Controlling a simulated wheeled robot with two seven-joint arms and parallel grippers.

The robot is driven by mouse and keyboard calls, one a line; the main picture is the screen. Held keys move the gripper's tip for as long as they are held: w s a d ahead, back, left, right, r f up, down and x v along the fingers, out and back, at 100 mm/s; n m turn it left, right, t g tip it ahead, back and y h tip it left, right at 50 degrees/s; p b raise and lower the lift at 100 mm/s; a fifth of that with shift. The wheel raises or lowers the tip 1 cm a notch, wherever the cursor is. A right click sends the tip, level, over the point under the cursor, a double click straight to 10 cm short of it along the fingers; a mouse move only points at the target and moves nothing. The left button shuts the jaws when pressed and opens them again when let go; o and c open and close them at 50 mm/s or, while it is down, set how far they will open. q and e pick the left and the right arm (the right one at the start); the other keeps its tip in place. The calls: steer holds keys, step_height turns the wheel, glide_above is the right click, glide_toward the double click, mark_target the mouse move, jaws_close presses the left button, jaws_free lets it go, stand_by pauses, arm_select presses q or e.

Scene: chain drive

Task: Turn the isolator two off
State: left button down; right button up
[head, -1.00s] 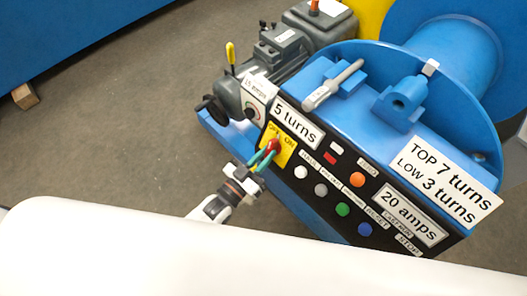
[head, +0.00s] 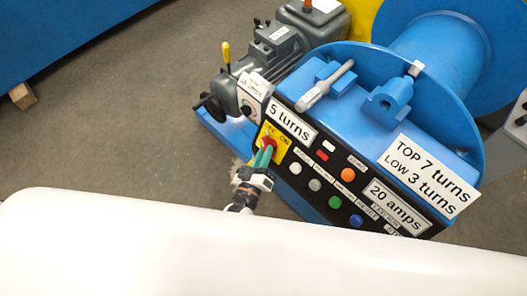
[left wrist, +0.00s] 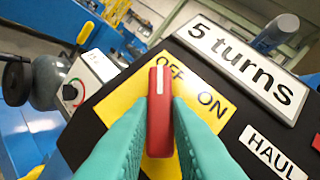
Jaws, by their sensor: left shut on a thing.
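The isolator is a red handle (left wrist: 160,112) on a yellow plate (left wrist: 125,75) marked OFF and ON. It also shows in the head view as a small red handle (head: 268,142) on its yellow plate (head: 281,151). In the left wrist view the handle's white line points up at the OFF mark, and ON lies to its right. My left gripper (left wrist: 158,130), with teal fingers, is shut on the handle, one finger along each side. It also shows in the head view (head: 264,158). My right gripper is not in view. No number two is readable on the plate.
A black panel holds a "5 turns" label (head: 291,122), several buttons including an orange one (head: 348,175), and a "20 amps" label (head: 397,206). A smaller switch on a white plate (head: 252,96) and a grey motor (head: 270,50) are close by. A white surface (head: 260,245) fills the front.

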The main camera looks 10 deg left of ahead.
arm_select(q)
steer(key=shift+f, duration=0.1)
stand_by(0.3)
steer(key=c, duration=1.4)
jaws_free()
steer(key=shift+o, duration=0.2)
steer(key=b+v, duration=0.1)
steer(key=v, duration=1.1)
